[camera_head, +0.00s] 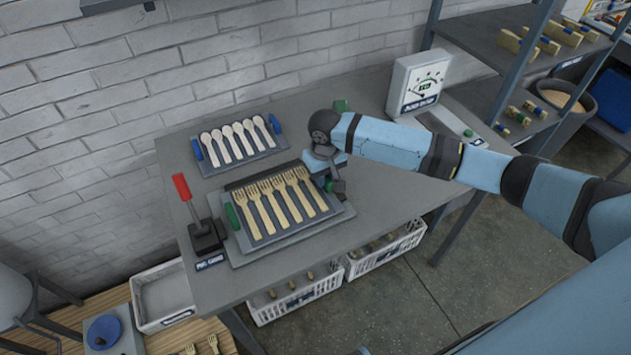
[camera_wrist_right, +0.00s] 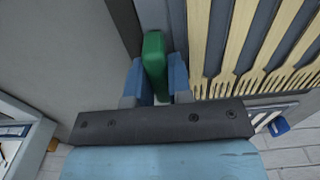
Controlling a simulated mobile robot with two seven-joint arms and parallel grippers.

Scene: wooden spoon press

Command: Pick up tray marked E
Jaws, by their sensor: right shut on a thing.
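A dark tray of wooden forks (camera_head: 278,239) with green end handles lies on a grey plate on the table. No letter E can be read on it. Its left green handle (camera_head: 232,216) is free. My right gripper (camera_head: 328,182) is at the tray's right end. In the right wrist view, the gripper (camera_wrist_right: 157,82) has its blue fingers on both sides of the green handle (camera_wrist_right: 154,50), shut on it. The forks show beside it there. My left gripper is not in view.
A tray of wooden spoons (camera_head: 206,170) with blue handles lies behind the fork tray. A red-handled lever (camera_head: 182,188) stands at its left, and a dial gauge box (camera_head: 418,84) at the back right. White crates (camera_head: 297,305) sit below the table's front edge.

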